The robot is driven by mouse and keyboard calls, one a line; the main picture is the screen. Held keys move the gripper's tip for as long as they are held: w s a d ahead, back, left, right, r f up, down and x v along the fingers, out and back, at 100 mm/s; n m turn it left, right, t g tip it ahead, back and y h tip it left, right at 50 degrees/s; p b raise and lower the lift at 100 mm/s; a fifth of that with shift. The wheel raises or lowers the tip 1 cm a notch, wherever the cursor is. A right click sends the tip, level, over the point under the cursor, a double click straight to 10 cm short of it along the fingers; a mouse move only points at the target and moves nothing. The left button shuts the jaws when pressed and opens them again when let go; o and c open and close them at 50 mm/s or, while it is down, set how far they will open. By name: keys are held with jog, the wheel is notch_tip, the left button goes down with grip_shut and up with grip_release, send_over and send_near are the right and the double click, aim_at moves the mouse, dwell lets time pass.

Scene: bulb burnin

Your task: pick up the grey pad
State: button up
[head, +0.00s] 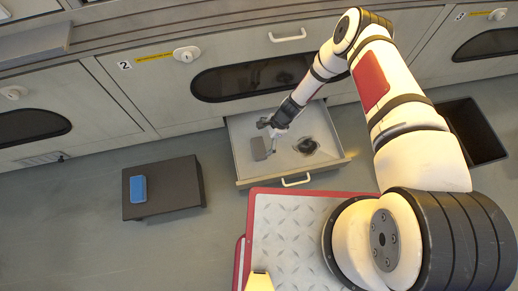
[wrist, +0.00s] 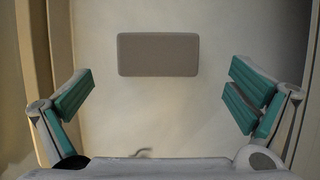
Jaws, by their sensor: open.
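The grey pad (head: 259,149) lies flat in an open drawer (head: 240,172) in the head view. In the wrist view the grey pad (wrist: 158,54) is a plain rectangle on the pale drawer floor, ahead of and between the fingers. My gripper (head: 272,130) reaches into the drawer close to the pad, from the back right. In the wrist view my gripper (wrist: 158,100) is open, with green finger pads spread wide on both sides. Nothing is between the fingers, and no contact with the pad shows.
The drawer walls surround the pad. A dark low table (head: 170,190) with a blue block (head: 138,188) stands to the left. A dark open bin (head: 476,130) is at the right. Cabinet fronts line the back.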

aim_at(259, 147)
jog(key=shift+b+x, duration=1.7)
jog(key=shift+x, duration=1.9)
jog(key=shift+s+d, duration=0.15)
jog(key=c, duration=1)
